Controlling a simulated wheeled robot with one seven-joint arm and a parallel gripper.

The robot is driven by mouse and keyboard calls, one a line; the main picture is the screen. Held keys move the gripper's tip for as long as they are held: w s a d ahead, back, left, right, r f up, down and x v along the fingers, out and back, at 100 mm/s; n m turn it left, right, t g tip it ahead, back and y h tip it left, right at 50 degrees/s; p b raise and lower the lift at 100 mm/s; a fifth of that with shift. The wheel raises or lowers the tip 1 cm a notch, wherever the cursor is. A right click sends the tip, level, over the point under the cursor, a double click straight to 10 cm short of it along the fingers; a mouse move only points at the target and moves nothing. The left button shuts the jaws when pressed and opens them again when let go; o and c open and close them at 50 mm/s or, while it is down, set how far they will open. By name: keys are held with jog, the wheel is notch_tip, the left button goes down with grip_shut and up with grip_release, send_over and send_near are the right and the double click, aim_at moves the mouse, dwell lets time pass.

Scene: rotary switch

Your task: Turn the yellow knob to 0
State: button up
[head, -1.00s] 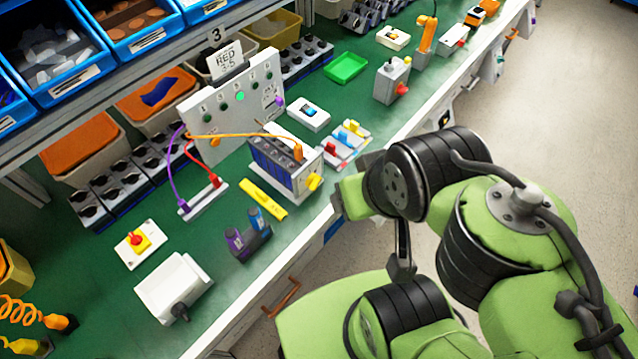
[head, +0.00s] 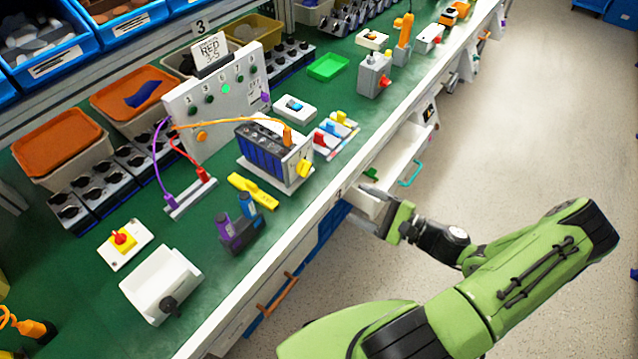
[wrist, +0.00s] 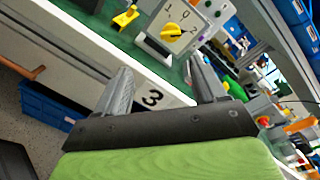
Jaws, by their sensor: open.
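The yellow knob (head: 303,168) sits on the front end of a small boxed unit (head: 268,155) with dark blue sides, close to the bench's front edge. In the wrist view the knob (wrist: 172,33) shows face-on on a pale panel with the marks 1, 0 and 2 around it. Its grip lies slantwise across the dial; I cannot tell which mark it points to. My gripper (head: 371,207) is off the bench's front edge, right of and lower than the knob. In the wrist view my gripper (wrist: 163,86) has its fingers wide apart, empty, with the knob beyond them.
A yellow tool (head: 252,191) and purple-and-blue parts (head: 240,228) lie left of the unit. Coloured switches (head: 335,133) stand to its right. An orange cable (head: 225,123) runs to its top. An open drawer (head: 400,150) juts from the bench behind my gripper. The floor is clear.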

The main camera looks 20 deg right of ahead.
jog(key=d+m+t, duration=0.1)
jog(key=b, duration=0.2)
send_near(306, 167)
jog(key=shift+h, duration=0.3)
jog(key=x, duration=0.5)
jog(key=f+x, duration=0.1)
jog(key=x, duration=0.1)
jog(key=shift+w+a, duration=0.15)
jog(key=shift+w, duration=0.2)
jog(key=c, duration=1.1)
jog(key=shift+o, duration=0.2)
